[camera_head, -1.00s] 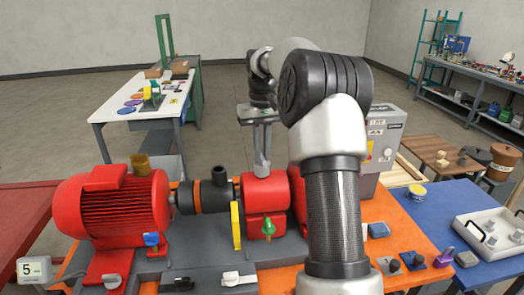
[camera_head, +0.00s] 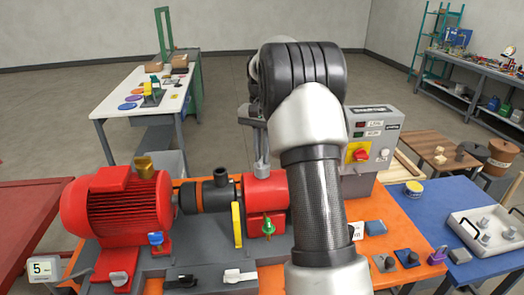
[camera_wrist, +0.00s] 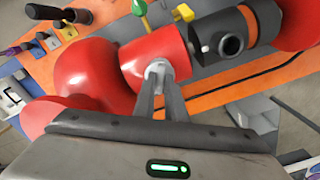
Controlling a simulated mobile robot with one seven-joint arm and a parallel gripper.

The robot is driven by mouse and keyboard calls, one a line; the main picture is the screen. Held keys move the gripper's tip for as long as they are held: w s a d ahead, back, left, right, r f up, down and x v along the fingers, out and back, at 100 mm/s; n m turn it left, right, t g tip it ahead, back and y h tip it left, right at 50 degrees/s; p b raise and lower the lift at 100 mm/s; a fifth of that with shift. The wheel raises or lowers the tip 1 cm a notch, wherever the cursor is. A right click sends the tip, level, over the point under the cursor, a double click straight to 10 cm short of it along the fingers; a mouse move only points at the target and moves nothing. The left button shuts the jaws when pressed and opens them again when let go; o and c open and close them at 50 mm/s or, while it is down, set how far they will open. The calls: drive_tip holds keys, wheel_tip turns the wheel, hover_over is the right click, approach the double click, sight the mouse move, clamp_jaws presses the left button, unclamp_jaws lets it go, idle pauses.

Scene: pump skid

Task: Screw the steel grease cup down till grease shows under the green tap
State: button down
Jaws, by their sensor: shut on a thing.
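The steel grease cup (camera_wrist: 157,69) sits on top of the red bearing housing (camera_head: 264,190). My gripper (camera_wrist: 158,76) points down onto the cup, with its two fingers shut on the cup's sides. The green tap (camera_head: 268,226) is on the front of the housing, below the cup. It also shows at the top of the wrist view (camera_wrist: 139,8). I cannot make out any grease under it.
A red motor (camera_head: 118,203) and a dark coupling (camera_head: 212,192) stand left of the housing. A yellow lever (camera_head: 237,225) rises close to the tap. A grey control box (camera_head: 372,145) stands behind right. A white tray (camera_head: 492,238) is on the blue table.

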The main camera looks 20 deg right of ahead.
drive_tip(key=shift+m, duration=0.4)
drive_tip(key=c, duration=1.8)
unclamp_jaws()
wheel_tip(320, 180, up, 18)
drive_tip(key=shift+f, duration=0.25)
